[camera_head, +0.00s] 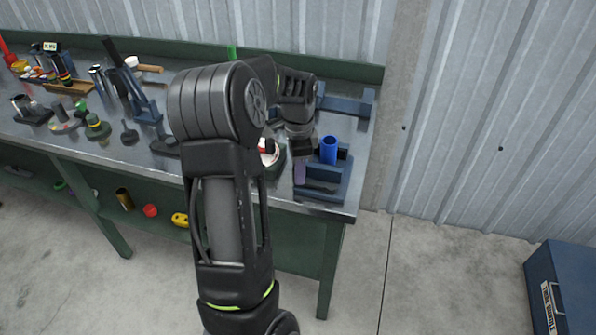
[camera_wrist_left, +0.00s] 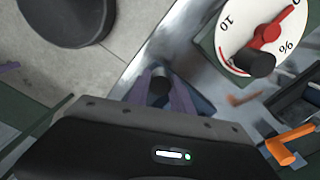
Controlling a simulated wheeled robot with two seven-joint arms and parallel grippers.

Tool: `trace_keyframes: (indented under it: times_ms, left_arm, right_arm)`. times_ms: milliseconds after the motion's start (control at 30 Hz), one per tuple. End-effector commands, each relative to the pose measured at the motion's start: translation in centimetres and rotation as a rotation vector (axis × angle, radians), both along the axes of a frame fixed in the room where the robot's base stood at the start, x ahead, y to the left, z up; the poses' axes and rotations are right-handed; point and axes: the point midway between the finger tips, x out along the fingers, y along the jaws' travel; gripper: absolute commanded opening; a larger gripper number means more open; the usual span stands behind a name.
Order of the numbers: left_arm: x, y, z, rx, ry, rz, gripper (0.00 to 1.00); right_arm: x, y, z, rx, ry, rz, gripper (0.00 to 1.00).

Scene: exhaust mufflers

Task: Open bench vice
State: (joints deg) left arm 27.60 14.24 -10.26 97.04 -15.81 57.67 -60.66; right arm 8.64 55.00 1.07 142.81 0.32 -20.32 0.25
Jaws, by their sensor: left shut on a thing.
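The blue bench vice (camera_head: 325,190) stands at the right end of the workbench, with a bright blue cylinder (camera_head: 329,150) upright at it. My left gripper (camera_head: 299,172) reaches down at the vice's left side. In the wrist view, the purple fingers of my left gripper (camera_wrist_left: 160,80) are shut on a dark round handle end (camera_wrist_left: 158,86), near the bench edge. A blue part of the vice shows partly behind the fingers; the rest is hidden by the gripper. How far apart the vice jaws stand cannot be told. My right gripper is not in view.
A white dial gauge with a red pointer (camera_wrist_left: 252,38) sits close to my left gripper. Several tools and parts crowd the left of the green-edged workbench (camera_head: 120,157). A blue toolbox (camera_head: 562,290) stands on the floor at right. The floor before the bench is clear.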

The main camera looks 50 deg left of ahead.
Motion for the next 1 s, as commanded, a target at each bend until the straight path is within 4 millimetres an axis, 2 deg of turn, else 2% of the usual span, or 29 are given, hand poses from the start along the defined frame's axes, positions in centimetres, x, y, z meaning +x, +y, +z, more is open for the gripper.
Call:
trace_keyframes:
  times_ms: [233,267,500,833,1000]
  left_arm:
    - [0.2,0.1,0.2,0.005,-0.007,-0.002,0.0]
    - [0.2,0.2,0.2,0.005,-0.007,-0.002,0.28]
    - [0.1,0.1,0.1,0.003,-0.004,-0.001,0.48]
    - [0.1,0.0,0.3,0.003,-0.003,-0.001,0.49]
    - [0.2,0.1,1.9,0.004,-0.006,-0.001,0.49]
  right_arm:
    - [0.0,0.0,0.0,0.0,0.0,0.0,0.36]
    - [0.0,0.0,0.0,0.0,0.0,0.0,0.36]
    - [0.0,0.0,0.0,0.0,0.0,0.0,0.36]
    - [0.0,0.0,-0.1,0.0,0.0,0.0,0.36]
    - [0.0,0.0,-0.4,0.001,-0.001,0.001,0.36]
